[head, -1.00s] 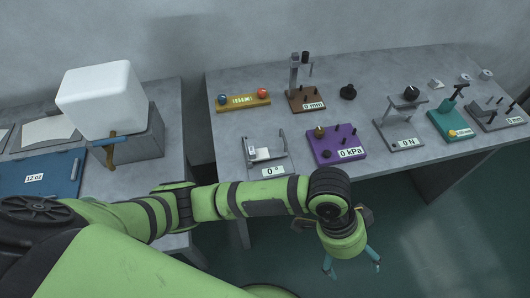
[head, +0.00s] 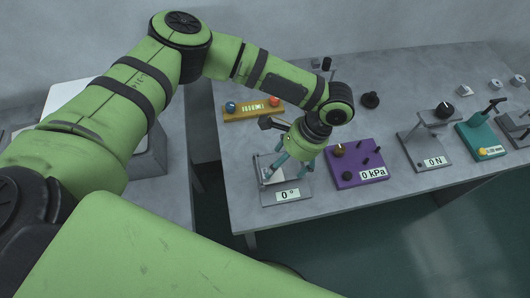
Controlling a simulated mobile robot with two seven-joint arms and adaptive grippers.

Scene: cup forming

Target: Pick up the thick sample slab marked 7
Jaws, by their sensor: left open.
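My left gripper (head: 291,168) points down with its teal fingers open, over the grey fixture (head: 292,194) whose display reads 0°. A small white block (head: 268,173) in this fixture shows just left of the fingers. I cannot tell whether the fingers touch it. No mark 7 is legible in view, so I cannot tell which piece is the thick sample slab. My left arm crosses the upper left and hides part of the bench. My right gripper is not in view.
A purple 0 kPa station (head: 346,178) stands close right of my gripper. A yellow bar (head: 241,113) with blue and red knobs lies behind it. Further right are a 0 N stand (head: 424,161), a teal station (head: 477,144) and a small pale block (head: 464,91).

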